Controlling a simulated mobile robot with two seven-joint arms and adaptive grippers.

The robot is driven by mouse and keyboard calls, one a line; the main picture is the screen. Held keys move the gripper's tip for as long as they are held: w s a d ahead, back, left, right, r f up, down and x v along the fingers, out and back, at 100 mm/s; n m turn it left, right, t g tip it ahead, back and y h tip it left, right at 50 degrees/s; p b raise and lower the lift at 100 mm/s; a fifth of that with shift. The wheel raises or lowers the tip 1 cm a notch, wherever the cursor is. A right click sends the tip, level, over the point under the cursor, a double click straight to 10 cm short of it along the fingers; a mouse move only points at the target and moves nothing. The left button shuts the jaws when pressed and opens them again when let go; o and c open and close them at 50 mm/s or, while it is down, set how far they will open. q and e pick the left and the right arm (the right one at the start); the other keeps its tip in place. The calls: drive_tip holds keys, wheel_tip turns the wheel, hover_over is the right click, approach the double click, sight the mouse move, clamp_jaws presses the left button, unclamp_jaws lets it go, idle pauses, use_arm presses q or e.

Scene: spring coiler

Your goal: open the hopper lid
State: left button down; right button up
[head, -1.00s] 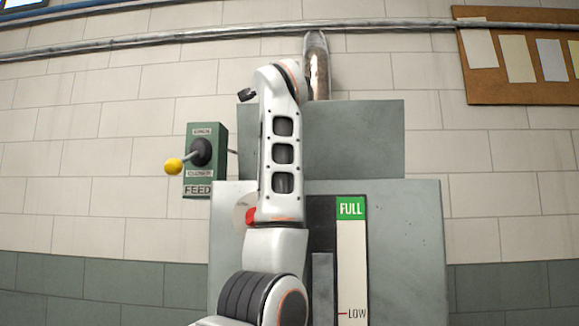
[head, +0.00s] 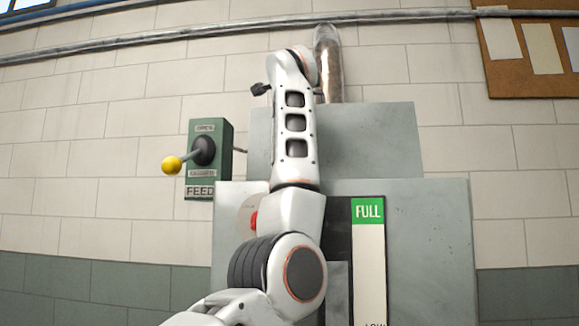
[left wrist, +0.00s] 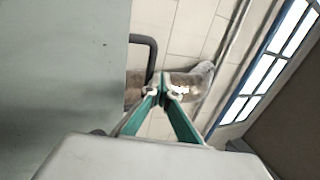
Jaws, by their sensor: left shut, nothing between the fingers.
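The hopper is the grey metal box (head: 375,140) on top of a wider grey cabinet (head: 430,240). In the left wrist view a flat grey panel (left wrist: 65,70), possibly the lid, fills the left side. A dark bent bar handle (left wrist: 153,52) sticks out from its edge. My left gripper (left wrist: 162,82) has green fingers with their tips together and nothing between them. Its tips are near the handle in the picture; I cannot tell whether they touch. In the head view my left arm covers part of the hopper, and its fingers are hidden. My right gripper is not in view.
A green FEED lever box (head: 208,160) with a yellow knob (head: 172,165) is on the wall to the left. A metal pipe (head: 328,65) rises behind the hopper. A FULL/LOW gauge (head: 368,250) and a red button (head: 254,221) are on the cabinet.

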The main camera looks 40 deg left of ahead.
use_arm(q)
drive_tip(key=shift+s+d+r, duration=0.1)
drive_tip(key=shift+s+d, duration=0.05)
drive_tip(key=s+d+r, duration=0.2)
drive_tip(key=s+d, duration=0.1)
drive_tip(key=s, duration=0.2)
drive_tip(key=s+d+r+b, duration=0.1)
drive_tip(key=s+d+r, duration=0.2)
drive_tip(key=s, duration=0.3)
drive_tip(key=shift+d, duration=0.4)
